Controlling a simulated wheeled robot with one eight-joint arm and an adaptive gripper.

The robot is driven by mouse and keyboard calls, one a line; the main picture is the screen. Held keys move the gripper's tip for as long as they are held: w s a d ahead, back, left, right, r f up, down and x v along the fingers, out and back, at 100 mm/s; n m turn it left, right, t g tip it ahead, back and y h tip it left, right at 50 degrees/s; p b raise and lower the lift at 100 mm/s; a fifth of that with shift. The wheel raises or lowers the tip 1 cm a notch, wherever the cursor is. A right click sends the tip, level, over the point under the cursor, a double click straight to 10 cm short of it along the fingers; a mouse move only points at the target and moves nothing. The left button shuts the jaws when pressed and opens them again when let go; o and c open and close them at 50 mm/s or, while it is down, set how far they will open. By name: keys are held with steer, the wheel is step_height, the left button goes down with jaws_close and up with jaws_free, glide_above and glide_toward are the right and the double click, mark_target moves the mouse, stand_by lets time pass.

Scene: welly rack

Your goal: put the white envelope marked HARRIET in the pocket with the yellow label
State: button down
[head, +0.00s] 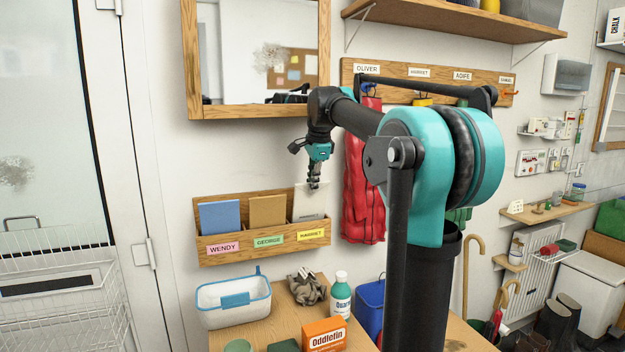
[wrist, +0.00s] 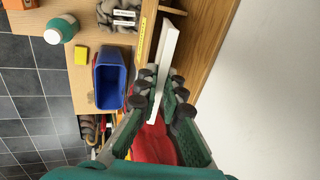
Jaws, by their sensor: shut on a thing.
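A wooden wall rack (head: 262,255) carries a pink WENDY label, a green GEORGE label and a yellow HARRIET label (head: 311,234). A white envelope (head: 308,203) stands upright at the rack's right pocket, above the yellow label, its lower part hidden behind the rack's front board. My gripper (head: 314,186) comes from above and is shut on its top edge. In the wrist view, my fingers (wrist: 161,88) pinch the envelope (wrist: 168,52), beside the wooden front board with the yellow label (wrist: 146,22). No writing on the envelope can be read.
A blue envelope (head: 220,217) and a brown envelope (head: 267,211) stand in the other two pockets. A red coat (head: 362,190) hangs right of the rack.

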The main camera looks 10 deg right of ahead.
steer(key=shift+f, duration=0.1)
steer(key=c, duration=1.6)
jaws_free()
steer(key=v, duration=1.2)
